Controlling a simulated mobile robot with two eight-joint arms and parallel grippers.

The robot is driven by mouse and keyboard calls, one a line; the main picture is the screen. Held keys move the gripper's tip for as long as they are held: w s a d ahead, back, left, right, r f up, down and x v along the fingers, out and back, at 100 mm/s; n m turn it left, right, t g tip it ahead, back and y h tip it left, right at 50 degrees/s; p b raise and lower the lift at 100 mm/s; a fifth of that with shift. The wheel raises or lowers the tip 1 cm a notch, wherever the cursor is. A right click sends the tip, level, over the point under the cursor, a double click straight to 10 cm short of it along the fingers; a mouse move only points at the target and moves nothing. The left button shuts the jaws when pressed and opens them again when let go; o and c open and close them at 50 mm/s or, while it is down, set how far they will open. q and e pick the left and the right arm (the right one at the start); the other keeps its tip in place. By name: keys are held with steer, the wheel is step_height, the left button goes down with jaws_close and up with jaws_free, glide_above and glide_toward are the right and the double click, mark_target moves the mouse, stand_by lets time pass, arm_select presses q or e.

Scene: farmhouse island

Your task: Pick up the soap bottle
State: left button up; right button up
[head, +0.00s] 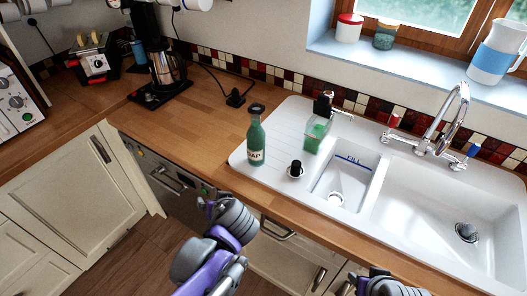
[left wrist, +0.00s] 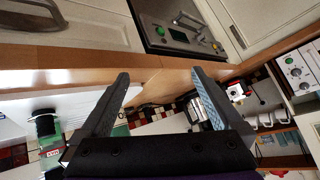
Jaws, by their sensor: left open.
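A green bottle with a dark top and a pale label reading "SOAP" (head: 256,142) stands upright on the left end of the white sink's drainboard. A green soap dispenser with a black pump (head: 317,134) stands behind it to the right. My left gripper (head: 207,204) is in front of the counter edge, below and left of the labelled bottle and apart from it. In the left wrist view its two fingers (left wrist: 160,75) are spread with nothing between them. My right arm shows only at the bottom edge.
The tap (head: 447,120) is farther right. A coffee maker (head: 163,73) and toaster (head: 95,60) stand at the left back. The wooden counter (head: 195,120) left of the sink is mostly clear.

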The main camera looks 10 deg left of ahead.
arm_select(q)
steer(key=w+d+n+t+y+b, duration=0.1)
steer(key=w+d+t+y, duration=0.15)
steer(key=w, duration=0.55)
steer(key=n+t+y+b, duration=0.2)
steer(key=t, duration=0.3)
glide_toward(259, 147)
steer(key=x, duration=0.2)
steer(key=shift+a+f+h, duration=0.1)
steer(key=shift+a+h, duration=0.15)
steer(key=shift+a, duration=0.1)
steer(key=p+x, duration=0.1)
steer(key=x, duration=0.4)
steer(key=p+x, duration=0.1)
steer(key=x, duration=0.4)
steer(key=shift+w+d+r, duration=0.2)
steer(key=shift+w+a+f, duration=0.1)
steer(key=shift+w+a, duration=0.05)
steer(key=shift+w, duration=0.15)
steer(key=shift+s, duration=0.1)
steer(key=shift+c, duration=0.9)
jaws_close()
arm_select(e)
step_height(259, 147, down, 2)
steer(key=shift+d+f, duration=0.15)
